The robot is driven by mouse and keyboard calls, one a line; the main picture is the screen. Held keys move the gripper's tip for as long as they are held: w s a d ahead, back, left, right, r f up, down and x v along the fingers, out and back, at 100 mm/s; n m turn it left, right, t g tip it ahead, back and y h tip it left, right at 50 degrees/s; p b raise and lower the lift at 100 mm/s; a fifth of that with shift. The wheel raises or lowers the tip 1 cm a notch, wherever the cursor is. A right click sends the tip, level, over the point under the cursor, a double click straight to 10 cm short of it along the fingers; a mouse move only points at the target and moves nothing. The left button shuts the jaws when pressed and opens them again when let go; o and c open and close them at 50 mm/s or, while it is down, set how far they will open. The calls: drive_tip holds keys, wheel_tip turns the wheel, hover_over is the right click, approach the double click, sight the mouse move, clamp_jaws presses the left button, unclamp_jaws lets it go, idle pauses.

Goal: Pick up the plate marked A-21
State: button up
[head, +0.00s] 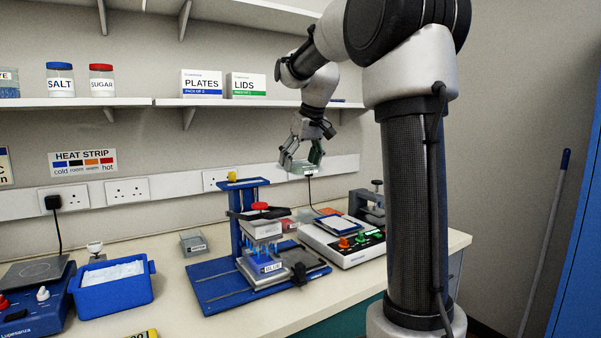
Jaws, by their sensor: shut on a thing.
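My gripper (302,158) is raised in front of the wall, above the back of the bench. Its fingers point down and are shut on a small pale, see-through plate (304,169). The plate hangs clear of the bench; any mark on it is too small to read, so I cannot tell if it is A-21. A grey plate-like block (193,243) with a small label lies on the bench to the left, its label unreadable.
A blue stand (215,289) with a red-knobbed pipetting head stands mid-bench. Right of it is a white machine (345,252) with coloured knobs. A blue tub (112,284) sits at left. A shelf (135,102) with jars and boxes runs above; bare bench (180,315) lies in front.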

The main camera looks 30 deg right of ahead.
drive_tip(key=shift+r, duration=0.15)
drive_tip(key=shift+r, duration=1.4)
